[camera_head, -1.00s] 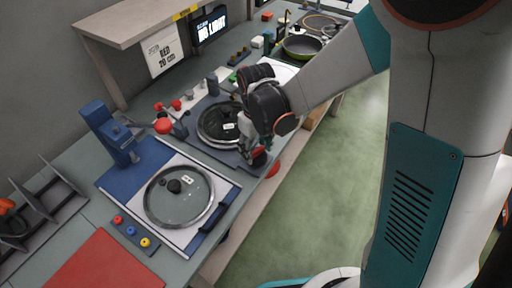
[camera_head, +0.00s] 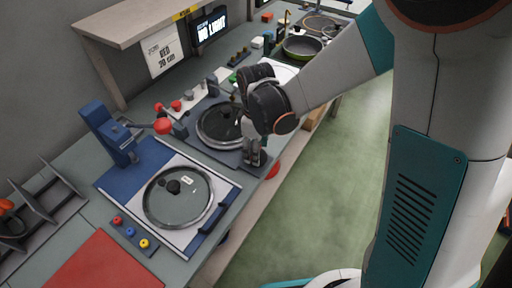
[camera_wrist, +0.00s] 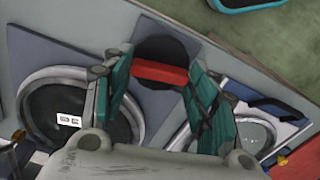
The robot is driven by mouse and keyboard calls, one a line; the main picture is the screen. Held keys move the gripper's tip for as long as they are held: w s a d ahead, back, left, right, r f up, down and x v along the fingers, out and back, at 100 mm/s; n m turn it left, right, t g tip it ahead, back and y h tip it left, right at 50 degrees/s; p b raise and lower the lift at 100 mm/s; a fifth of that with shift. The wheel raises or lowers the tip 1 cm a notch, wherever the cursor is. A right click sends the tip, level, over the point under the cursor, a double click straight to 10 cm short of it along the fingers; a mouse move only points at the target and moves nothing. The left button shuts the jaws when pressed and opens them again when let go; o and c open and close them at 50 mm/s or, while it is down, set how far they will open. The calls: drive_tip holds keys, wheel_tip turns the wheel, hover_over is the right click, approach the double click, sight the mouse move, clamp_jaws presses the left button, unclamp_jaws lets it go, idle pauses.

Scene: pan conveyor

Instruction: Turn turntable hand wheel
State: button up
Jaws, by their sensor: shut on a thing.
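The hand wheel is a dark round disc (camera_wrist: 168,48) with a red bar (camera_wrist: 160,73) across it, in the wrist view. My gripper (camera_wrist: 160,84) has its teal-sided fingers on either side of the red bar and is shut on it. In the head view my gripper (camera_head: 253,152) is at the front corner of the turntable's grey plate and hides most of the wheel. The turntable (camera_head: 222,124) carries a dark round disc or lid with a white label. It also shows at the left of the wrist view (camera_wrist: 138,112).
A glass lid (camera_head: 178,211) lies on the white-and-blue station at the near left. A blue post (camera_head: 105,135) and a red ball knob (camera_head: 163,126) stand left of the turntable. A green-rimmed pan (camera_head: 302,47) sits farther back. Open green floor is right of the bench.

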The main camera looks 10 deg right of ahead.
idle(0.3)
drive_tip(key=o, duration=1.1)
drive_tip(key=shift+c, duration=0.2)
drive_tip(key=shift+r, duration=0.15)
wheel_tip(320, 180, up, 7)
drive_tip(key=shift+r, duration=0.1)
